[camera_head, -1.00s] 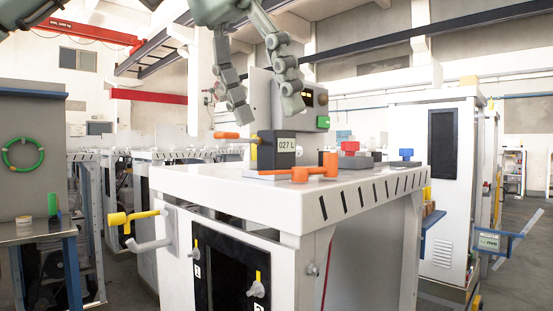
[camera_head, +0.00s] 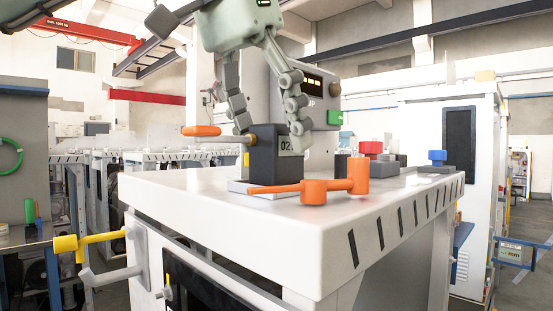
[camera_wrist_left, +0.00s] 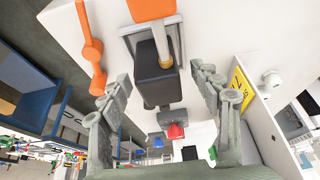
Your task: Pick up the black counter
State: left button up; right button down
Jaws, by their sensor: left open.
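The black counter (camera_head: 265,165) is a dark box with a pale display reading "02…", upright on a light plate on the white bench top. An orange-handled lever sticks out to its left. My left gripper (camera_head: 271,133) points down over it, open, with one finger towards each side; the right finger partly covers the display. In the left wrist view the counter (camera_wrist_left: 155,78) lies between the two spread fingers (camera_wrist_left: 160,82), with gaps on both sides, so it is not gripped. My right gripper is not seen.
An orange crank-like handle (camera_head: 335,182) lies in front of the counter. A red-topped block (camera_head: 372,149) and a blue-topped block (camera_head: 437,158) stand further right. A grey panel with a green button (camera_head: 335,117) rises behind. The bench's front top (camera_head: 230,215) is clear.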

pick_arm(q)
jog(key=shift+x, duration=1.4)
jog(key=shift+s+r, duration=0.1)
grip_shut()
